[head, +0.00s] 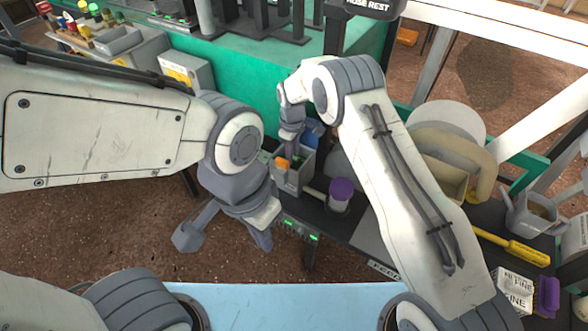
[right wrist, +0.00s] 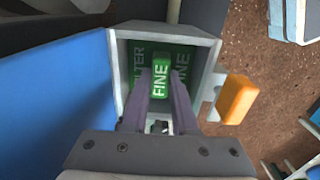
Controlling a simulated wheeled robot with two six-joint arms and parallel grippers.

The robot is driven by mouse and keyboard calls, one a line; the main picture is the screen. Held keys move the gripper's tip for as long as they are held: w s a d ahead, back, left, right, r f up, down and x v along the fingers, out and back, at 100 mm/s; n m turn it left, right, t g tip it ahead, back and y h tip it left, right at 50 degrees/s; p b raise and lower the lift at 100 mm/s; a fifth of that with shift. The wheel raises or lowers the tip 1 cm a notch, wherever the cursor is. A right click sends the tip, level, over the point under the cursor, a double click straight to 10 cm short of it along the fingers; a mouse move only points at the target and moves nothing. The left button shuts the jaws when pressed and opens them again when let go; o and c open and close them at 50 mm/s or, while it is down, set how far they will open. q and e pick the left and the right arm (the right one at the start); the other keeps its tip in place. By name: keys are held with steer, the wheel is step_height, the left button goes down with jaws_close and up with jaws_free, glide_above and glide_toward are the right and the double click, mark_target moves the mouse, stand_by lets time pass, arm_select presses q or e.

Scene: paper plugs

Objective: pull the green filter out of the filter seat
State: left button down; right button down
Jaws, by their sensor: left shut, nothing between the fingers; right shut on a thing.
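The filter seat (head: 293,180) is a grey open-topped box with an orange latch (head: 281,163) on its side. In the right wrist view, the green filter (right wrist: 160,82), marked FINE on its raised tab, sits inside the walls of the seat (right wrist: 116,75). The orange latch (right wrist: 236,98) is right of the box. My right gripper (right wrist: 160,100) is shut on the filter's tab, at the seat's opening. In the head view, the right gripper (head: 291,148) hides the filter. My left gripper (head: 262,238) hangs empty and shut, lower left of the seat.
A purple-lidded jar (head: 341,192) stands close right of the seat. A blue object (right wrist: 50,90) is beside the seat's left wall in the wrist view. A yellow-handled tool (head: 512,246) and a white box (head: 514,290) lie farther right. Open floor lies below my left arm.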

steer(key=shift+r+p, duration=0.7)
steer(key=shift+r, duration=0.1)
stand_by(0.5)
step_height(320, 180, up, 8)
steer(key=p, duration=0.6)
stand_by(1.6)
stand_by(0.5)
steer(key=shift+r+p, duration=1.3)
steer(key=shift+r, duration=0.1)
